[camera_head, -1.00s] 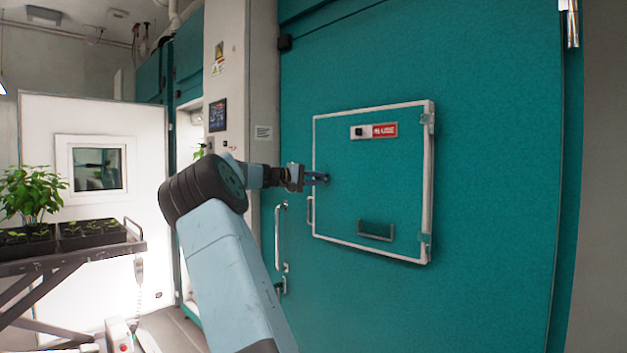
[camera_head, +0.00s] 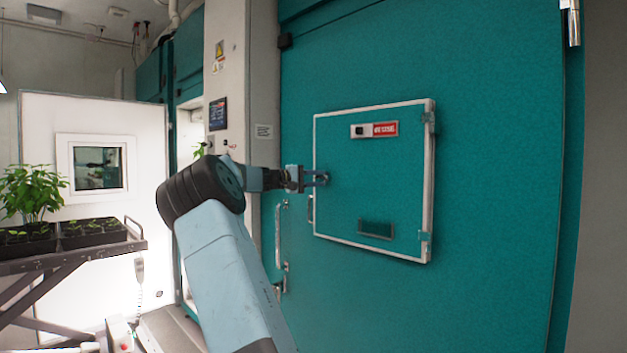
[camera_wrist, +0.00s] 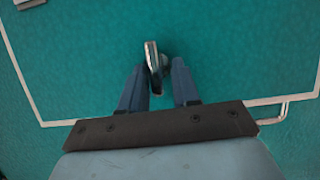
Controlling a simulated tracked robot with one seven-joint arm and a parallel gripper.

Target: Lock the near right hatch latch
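The hatch (camera_head: 375,205) is a teal square panel with a pale frame, and it sits in the large teal door on the right. Its latch is a small metal lever (camera_wrist: 152,58) on a round pivot, near the hatch's left edge. In the head view my gripper mostly hides it. My gripper (camera_head: 318,178) is at the latch, with its fingers pointing at the hatch face. In the wrist view my gripper (camera_wrist: 160,76) has its two blue fingers apart, one on each side of the lever. The lever is closer to the left finger; I cannot tell whether they touch.
A red and white label plate (camera_head: 374,130) is at the hatch's top, and a recessed slot (camera_head: 376,229) is near its bottom. A pull handle (camera_wrist: 284,112) is beside the hatch's edge. A cart (camera_head: 85,241) with potted plants stands at the left.

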